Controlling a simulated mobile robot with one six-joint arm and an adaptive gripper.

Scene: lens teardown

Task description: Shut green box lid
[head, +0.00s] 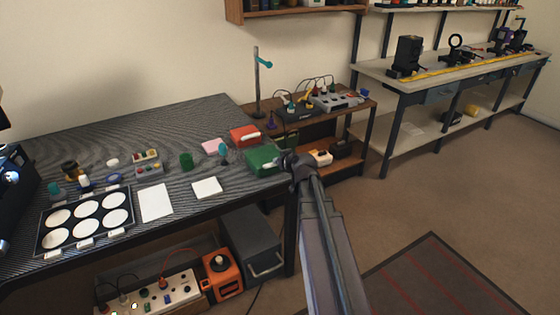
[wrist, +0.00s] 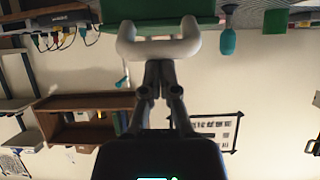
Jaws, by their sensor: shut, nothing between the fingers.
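The green box (head: 261,160) sits at the right end of the striped dark table. The tip of my gripper (head: 288,160) is at its right side and partly covers it. In the wrist view, which is upside down, a green face of the box (wrist: 172,10) fills the top edge, with a thick white U-shaped handle (wrist: 160,50) in front of it. My gripper's fingers (wrist: 160,68) are together, empty, and close to the handle's middle. I cannot tell whether they touch it. How far open the lid stands is not clear.
A red box (head: 244,133) with a white handle stands just behind the green box. A teal-headed tool (head: 223,150) and a green cylinder (head: 186,160) stand to the left. A wooden shelf cart (head: 315,125) with electronics is behind and right.

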